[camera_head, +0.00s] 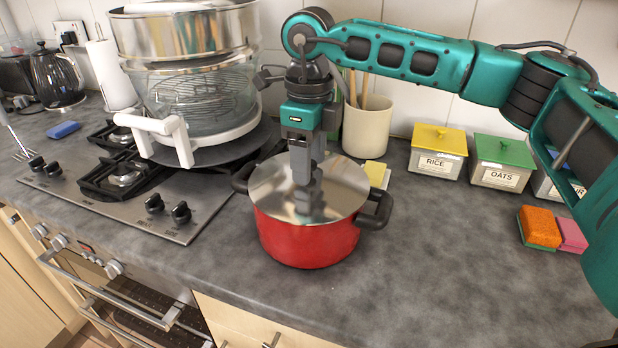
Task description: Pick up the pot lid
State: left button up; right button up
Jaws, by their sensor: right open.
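The pot lid (338,187) is a round, shiny metal disc lying flat on a red pot (305,243) with dark side handles. The pot stands on the grey worktop right of the hob. My right gripper (303,182) points straight down over the middle of the lid, with its fingers at or just above the lid's centre. It is open, seen nearly edge-on, so the gap between the fingers is hard to see. Its reflection shows in the lid. Any knob on the lid is hidden behind the fingers. My left gripper is out of view.
A large glass and metal steamer (190,95) stands over the hob (130,205), close left of the pot. A utensil crock (370,128) is behind. Rice (437,152) and oats (502,163) boxes and sponges (540,228) are at right. The worktop's front right is clear.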

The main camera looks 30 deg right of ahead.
jog(key=shift+f, duration=0.3)
jog(key=shift+c, duration=0.5)
jog(key=shift+r, duration=0.1)
grip_shut()
